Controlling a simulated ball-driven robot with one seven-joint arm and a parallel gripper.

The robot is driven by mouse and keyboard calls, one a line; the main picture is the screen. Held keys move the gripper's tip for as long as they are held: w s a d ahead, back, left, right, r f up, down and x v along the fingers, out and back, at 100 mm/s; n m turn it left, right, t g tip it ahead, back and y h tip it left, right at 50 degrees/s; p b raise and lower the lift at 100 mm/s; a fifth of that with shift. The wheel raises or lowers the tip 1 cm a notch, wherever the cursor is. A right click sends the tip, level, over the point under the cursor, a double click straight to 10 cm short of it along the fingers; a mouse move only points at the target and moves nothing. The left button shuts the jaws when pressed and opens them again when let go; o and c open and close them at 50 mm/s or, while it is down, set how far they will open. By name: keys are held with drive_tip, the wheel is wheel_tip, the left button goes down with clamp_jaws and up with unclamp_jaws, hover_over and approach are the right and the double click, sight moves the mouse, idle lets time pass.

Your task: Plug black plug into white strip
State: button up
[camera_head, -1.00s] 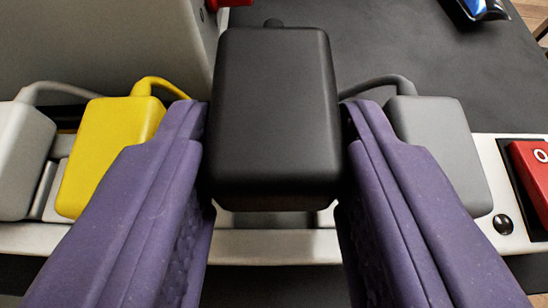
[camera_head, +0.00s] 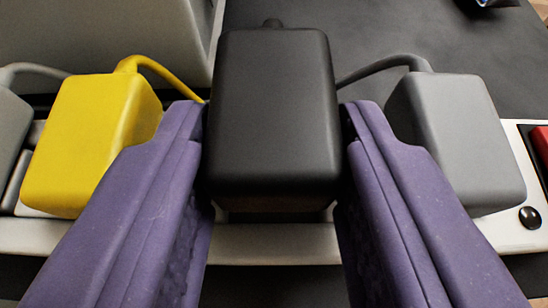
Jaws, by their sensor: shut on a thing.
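The black plug (camera_head: 272,110) is a rounded block in the middle of the view, with a short cord stub at its far end. My gripper (camera_head: 274,150) is shut on it, one purple finger on each side. The white strip (camera_head: 275,245) runs left to right beneath. The plug is over the strip, between a yellow plug (camera_head: 85,140) on the left and a grey plug (camera_head: 460,140) on the right. The plug hides the strip below it, so I cannot tell whether it touches the strip.
Another grey plug (camera_head: 8,135) sits at the left edge. A red switch (camera_head: 541,145) is at the strip's right end, near a round dark button (camera_head: 530,217). A grey panel (camera_head: 110,40) stands behind on the left. The dark surface (camera_head: 420,40) behind is mostly clear.

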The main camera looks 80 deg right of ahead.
drive_tip(key=shift+f+b, duration=0.4)
drive_tip(key=shift+f, duration=0.2)
